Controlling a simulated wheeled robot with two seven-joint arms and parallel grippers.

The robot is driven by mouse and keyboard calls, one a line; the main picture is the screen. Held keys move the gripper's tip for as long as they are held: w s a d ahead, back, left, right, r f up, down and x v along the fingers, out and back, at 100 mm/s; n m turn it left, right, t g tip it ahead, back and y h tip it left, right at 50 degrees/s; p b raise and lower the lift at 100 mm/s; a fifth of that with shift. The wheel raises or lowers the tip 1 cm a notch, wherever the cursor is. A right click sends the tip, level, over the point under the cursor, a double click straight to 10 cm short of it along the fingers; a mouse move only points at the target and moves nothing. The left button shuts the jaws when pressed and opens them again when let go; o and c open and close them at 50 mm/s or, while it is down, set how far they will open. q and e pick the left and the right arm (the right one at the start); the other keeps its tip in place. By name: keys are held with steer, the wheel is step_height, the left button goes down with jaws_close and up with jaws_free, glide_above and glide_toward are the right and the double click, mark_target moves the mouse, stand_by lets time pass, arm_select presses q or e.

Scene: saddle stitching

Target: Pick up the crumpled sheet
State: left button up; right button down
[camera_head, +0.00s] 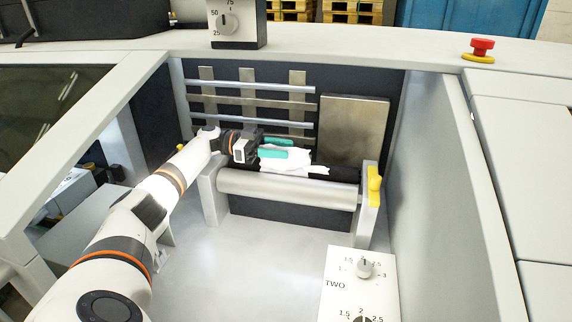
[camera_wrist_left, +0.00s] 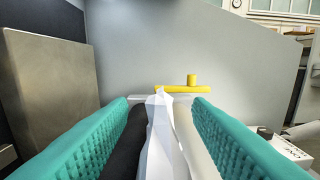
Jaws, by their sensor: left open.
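The crumpled sheet (camera_head: 288,161) is white and faceted. It lies on the dark roller behind the pale front roller, inside the machine bay. My left gripper (camera_head: 275,148) reaches in from the left, its teal fingers at the sheet. In the left wrist view the sheet (camera_wrist_left: 163,140) stands between the two teal fingers, with gaps on both sides. The left gripper is open there and its fingertips point toward a yellow lever. Part of the sheet is hidden by the fingers in the head view. My right gripper is not in view.
The pale roller (camera_head: 288,187) runs in front of the sheet, between two side brackets. A yellow lever (camera_head: 375,184) is on the right bracket; it also shows in the wrist view (camera_wrist_left: 184,88). A metal plate (camera_head: 353,130) and bars stand behind. A dial box (camera_head: 357,285) is at front right.

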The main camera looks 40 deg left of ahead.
arm_select(q)
steer(key=shift+d, duration=0.1)
steer(key=shift+c, duration=0.2)
jaws_close()
steer(key=shift+r, duration=0.1)
